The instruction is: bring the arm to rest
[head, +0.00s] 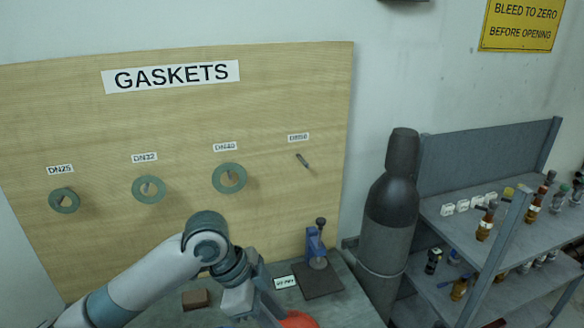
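My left arm comes in from the lower left, in front of the wooden gasket board (290,75). Its wrist bends down over the bench, and the grey end of the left gripper (242,303) shows at the bottom edge. The fingertips are hidden or out of frame, so I cannot tell whether it is open or holds anything. A red-orange rounded thing (298,320) shows beside it at the bottom edge, mostly cut off. My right gripper is not in view.
Green ring gaskets (149,189) hang on the board; the rightmost peg (303,160) is bare. On the bench (345,308) are a blue clamp-like tool (316,247) on a dark plate and a brown block (195,299). A dark cylinder (392,200) and shelving (490,150) with fittings stand right.

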